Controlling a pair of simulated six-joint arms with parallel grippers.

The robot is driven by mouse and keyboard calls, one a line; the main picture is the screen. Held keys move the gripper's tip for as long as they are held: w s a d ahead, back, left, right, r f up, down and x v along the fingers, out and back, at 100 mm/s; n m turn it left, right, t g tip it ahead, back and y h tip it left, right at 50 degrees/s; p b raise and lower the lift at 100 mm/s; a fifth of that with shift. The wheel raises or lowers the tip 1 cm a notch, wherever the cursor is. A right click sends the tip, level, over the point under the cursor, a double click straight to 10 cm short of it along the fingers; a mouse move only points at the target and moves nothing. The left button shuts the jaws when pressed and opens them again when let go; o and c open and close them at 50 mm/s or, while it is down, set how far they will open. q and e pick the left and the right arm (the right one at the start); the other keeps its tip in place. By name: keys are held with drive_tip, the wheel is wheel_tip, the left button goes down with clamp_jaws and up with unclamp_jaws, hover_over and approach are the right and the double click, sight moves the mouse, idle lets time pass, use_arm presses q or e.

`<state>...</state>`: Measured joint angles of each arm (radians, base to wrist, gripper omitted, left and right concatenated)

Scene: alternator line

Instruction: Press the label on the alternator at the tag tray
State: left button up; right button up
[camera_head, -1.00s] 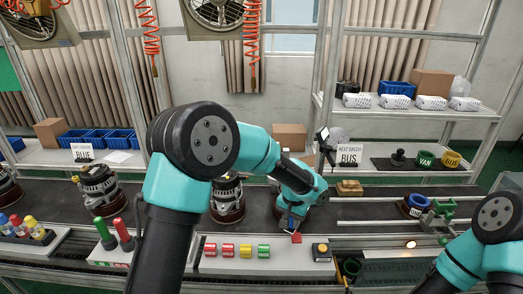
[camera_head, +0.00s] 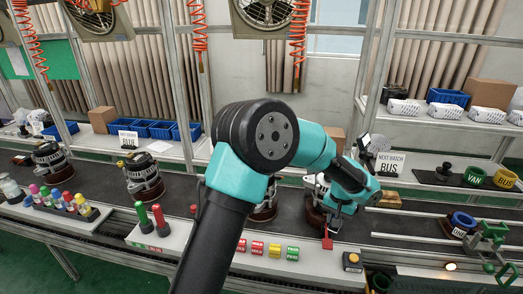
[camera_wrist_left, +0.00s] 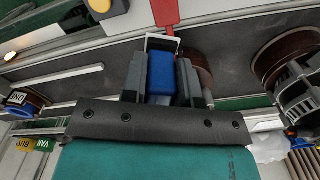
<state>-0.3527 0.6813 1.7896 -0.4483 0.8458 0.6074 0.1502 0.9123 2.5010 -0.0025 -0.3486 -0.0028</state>
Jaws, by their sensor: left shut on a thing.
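My left gripper (camera_head: 337,215) reaches over the belt behind the tag tray (camera_head: 232,262), and my arm hides part of that area. In the left wrist view its fingers (camera_wrist_left: 160,75) are shut on a blue block (camera_wrist_left: 160,73) with a white, frame-like end (camera_wrist_left: 161,43). An alternator (camera_head: 314,184) stands on a brown base just beside the gripper, partly hidden; whether the block touches it I cannot tell. A red flat piece (camera_head: 327,243) with a narrow stem shows just below the fingertips. Red, yellow and green tags (camera_head: 274,250) lie on the tray. My right gripper is out of view.
A yellow-topped button box (camera_head: 352,260) stands right of the tags. Red and green handled stamps (camera_head: 160,220) stand at the left. More alternators (camera_head: 143,178) sit along the belt (camera_head: 400,222). A "NEXT BATCH BUS" sign (camera_head: 390,165) stands behind.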

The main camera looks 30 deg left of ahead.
use_arm(q)
drive_tip(key=w+a+r+n, duration=0.2)
drive_tip(key=a+r+n, duration=0.2)
drive_tip(key=a+n, duration=0.3)
drive_tip(key=w+a+r+n, duration=0.2)
drive_tip(key=a+r+n, duration=0.2)
drive_tip(key=a+n, duration=0.4)
drive_tip(key=w+a+r+n, duration=0.3)
drive_tip(key=a+r+n, duration=0.2)
drive_tip(key=a, duration=1.1)
drive_tip(key=n, duration=0.2)
drive_tip(key=shift+a+n, duration=0.4)
drive_tip(key=shift+r, duration=0.1)
drive_tip(key=shift+f, duration=2.45)
drive_tip(key=shift+f, duration=0.55)
drive_tip(key=shift+r, duration=0.1)
wheel_tip(320, 180, up, 7)
